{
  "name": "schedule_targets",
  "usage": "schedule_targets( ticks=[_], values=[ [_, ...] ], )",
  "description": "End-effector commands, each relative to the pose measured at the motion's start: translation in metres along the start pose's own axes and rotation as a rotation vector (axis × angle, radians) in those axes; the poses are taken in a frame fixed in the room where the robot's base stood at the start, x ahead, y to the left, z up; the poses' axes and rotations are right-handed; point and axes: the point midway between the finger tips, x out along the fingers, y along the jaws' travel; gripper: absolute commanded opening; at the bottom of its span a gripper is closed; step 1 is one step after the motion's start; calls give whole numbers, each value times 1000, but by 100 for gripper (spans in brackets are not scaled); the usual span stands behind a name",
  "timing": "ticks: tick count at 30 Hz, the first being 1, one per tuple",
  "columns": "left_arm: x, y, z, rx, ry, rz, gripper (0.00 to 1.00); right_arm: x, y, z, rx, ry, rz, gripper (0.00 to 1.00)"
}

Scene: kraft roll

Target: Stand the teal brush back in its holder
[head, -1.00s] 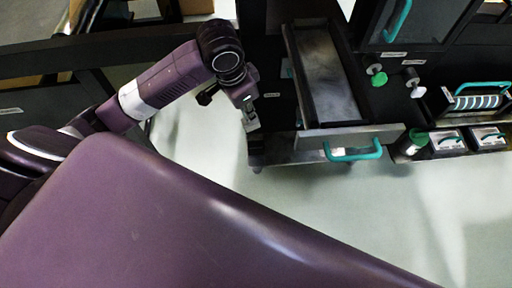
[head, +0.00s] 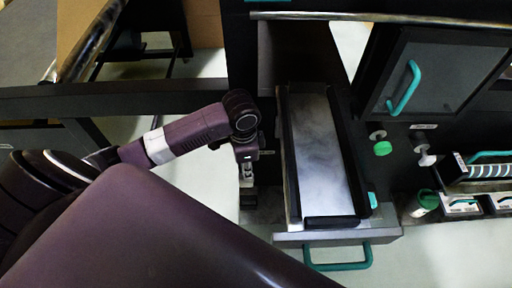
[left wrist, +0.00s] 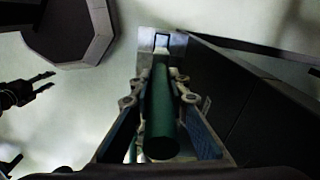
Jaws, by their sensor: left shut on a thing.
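My left gripper (head: 247,180) points down just left of the open drawer in the head view. In the left wrist view my left gripper (left wrist: 160,112) is shut on the teal brush, whose dark green cylindrical handle (left wrist: 160,120) shows between the fingers. The brush's far end is hidden behind the handle. A pale grey metal piece with a small loop (left wrist: 162,42) lies beyond the handle; I cannot tell whether it is the holder or whether the brush touches it.
The open drawer (head: 290,240) with a teal handle stands right of my left gripper. A dark cabinet door (head: 440,80), green knob (head: 382,148), green-lidded jar (head: 425,202) and small bins (head: 462,208) are farther right. Pale floor lies below.

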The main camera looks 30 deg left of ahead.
Motion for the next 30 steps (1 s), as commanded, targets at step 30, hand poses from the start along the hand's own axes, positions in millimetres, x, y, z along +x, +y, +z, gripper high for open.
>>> schedule_targets(
  ticks=[30],
  values=[
    [182, 2, 4, -1, -14, 6, 0, 22, -7, 9, -1, -8, -7, 40]
  ],
)
